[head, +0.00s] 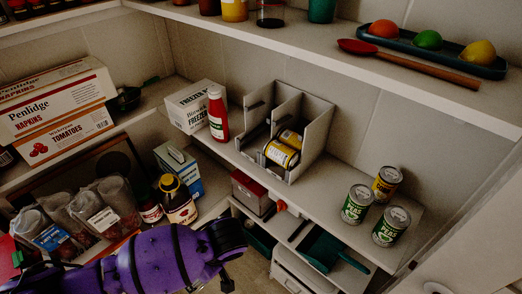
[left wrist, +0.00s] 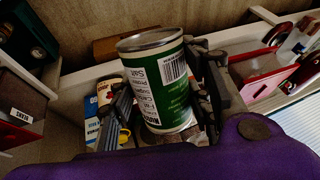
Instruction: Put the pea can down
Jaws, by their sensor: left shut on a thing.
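In the left wrist view my left gripper (left wrist: 166,88) is shut on a green can (left wrist: 172,92) with a silver top and a white label panel with a barcode; its front name is turned away. One dark finger lies on each side of the can, which looks slightly tilted in this view. In the head view my purple left arm comes in at the bottom, and the held can is hidden. Two similar green cans (head: 357,204) (head: 391,226) stand upright on the right part of the middle shelf, with a yellow can (head: 387,183) behind them. My right gripper is not in view.
A grey can dispenser (head: 313,130) with yellow cans (head: 282,152) stands mid-shelf, beside a red bottle (head: 217,116) and white box (head: 193,105). Bare shelf (head: 334,178) lies between dispenser and green cans. Bottles and jars stand lower left. The upper shelf (head: 420,82) overhangs behind.

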